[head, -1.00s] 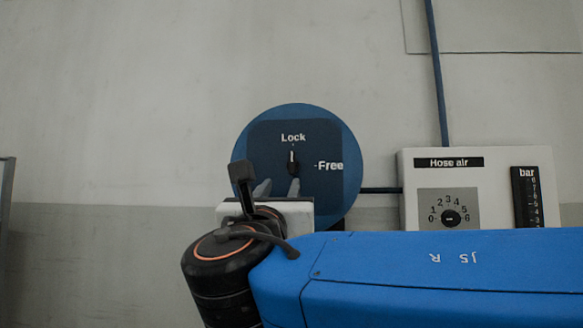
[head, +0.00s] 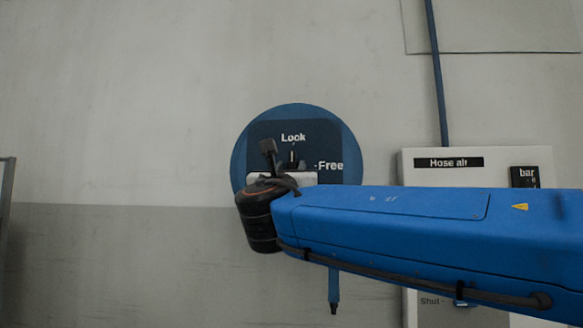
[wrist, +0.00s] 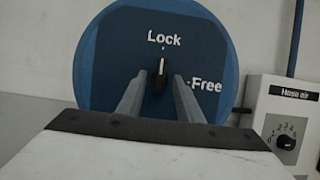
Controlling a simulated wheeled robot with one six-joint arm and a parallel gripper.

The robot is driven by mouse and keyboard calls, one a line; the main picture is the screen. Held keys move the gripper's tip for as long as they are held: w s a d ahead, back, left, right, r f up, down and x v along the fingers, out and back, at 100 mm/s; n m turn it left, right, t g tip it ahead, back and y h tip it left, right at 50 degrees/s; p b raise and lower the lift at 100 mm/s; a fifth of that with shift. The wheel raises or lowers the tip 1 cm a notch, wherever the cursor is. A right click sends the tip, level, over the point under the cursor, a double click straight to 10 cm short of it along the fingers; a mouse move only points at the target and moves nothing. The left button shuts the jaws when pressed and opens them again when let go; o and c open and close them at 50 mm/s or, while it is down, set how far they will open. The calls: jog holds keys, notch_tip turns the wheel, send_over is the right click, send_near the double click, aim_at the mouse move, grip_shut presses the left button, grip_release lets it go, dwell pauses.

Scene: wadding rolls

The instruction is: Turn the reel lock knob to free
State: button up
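The reel lock knob (wrist: 159,74) is a small black knob on the dark panel of a round blue reel (wrist: 88,62). Its light pointer line points straight up at the "Lock" label; "Free" is marked to the right. In the head view the knob (head: 292,157) shows just above my wrist. My gripper (wrist: 159,79) is open, with its two grey fingers apart, one to each side of the knob in the wrist view. I cannot tell whether the fingertips reach level with the knob or touch it. In the head view my wrist hides most of the fingers.
A white "Hose air" box (head: 407,170) with a numbered dial (wrist: 285,140) and a bar gauge (head: 525,177) is right of the reel. A blue pipe (head: 437,70) runs up the wall from it. My blue arm covers much of the box.

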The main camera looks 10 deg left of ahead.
jog(key=shift+x, duration=1.05)
jog(key=c, duration=0.7)
jog(key=shift+c, duration=0.2)
